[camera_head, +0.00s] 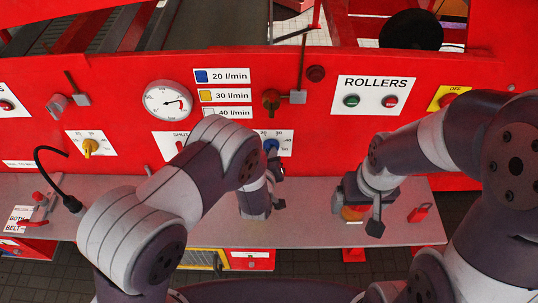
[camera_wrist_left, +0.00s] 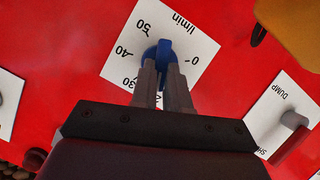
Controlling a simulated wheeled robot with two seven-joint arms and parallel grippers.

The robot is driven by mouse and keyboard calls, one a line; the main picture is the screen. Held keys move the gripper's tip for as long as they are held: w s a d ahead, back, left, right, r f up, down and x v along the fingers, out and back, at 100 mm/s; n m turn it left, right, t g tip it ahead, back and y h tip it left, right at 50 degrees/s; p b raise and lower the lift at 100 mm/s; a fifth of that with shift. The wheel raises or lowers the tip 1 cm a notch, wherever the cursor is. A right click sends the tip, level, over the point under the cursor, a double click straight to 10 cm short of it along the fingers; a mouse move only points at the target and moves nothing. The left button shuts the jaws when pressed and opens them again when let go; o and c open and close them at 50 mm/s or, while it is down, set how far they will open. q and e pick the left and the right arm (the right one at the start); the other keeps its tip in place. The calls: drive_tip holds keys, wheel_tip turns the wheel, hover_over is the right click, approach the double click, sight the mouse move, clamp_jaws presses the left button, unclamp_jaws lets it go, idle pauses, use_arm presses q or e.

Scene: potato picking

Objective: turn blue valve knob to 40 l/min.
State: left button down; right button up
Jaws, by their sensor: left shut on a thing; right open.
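The blue valve knob (camera_head: 271,145) sits on a white scale plate (camera_head: 286,137) on the red panel. In the left wrist view the blue knob (camera_wrist_left: 163,48) is between the fingers of my left gripper (camera_wrist_left: 161,72), which is shut on it. The scale plate (camera_wrist_left: 191,38) there reads l/min with 0, 30, 40 and 50. The fingers partly cover the knob and the lower scale, and I cannot tell its exact setting. In the head view my left gripper (camera_head: 275,169) is at the knob. My right gripper (camera_head: 362,211) is open, above the grey shelf.
A yellow knob (camera_head: 90,146) is further left. A ROLLERS plate (camera_head: 378,85) is at right. A red padlock-like piece (camera_head: 419,213) lies on the shelf (camera_head: 322,231).

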use_arm(q)
drive_tip(key=shift+d+f+m+t+y+b, duration=0.15)
drive_tip(key=shift+d+m+t+y+b, duration=0.2)
drive_tip(key=shift+m+y+b, duration=1)
drive_tip(key=shift+d+f+m+t+y+b, duration=0.3)
drive_tip(key=shift+m+y, duration=1.15)
drive_tip(key=shift+m, duration=1.75)
drive_tip(key=shift+d+f+m+t+y+b, duration=0.1)
drive_tip(key=shift+d+m+t+y+b, duration=0.25)
drive_tip(key=shift+m+y+b, duration=1.4)
drive_tip(key=shift+m+h+p, duration=0.35)
drive_tip(key=shift+m+p, duration=0.25)
drive_tip(key=shift+p, duration=0.15)
drive_tip(key=c, duration=1.1)
unclamp_jaws()
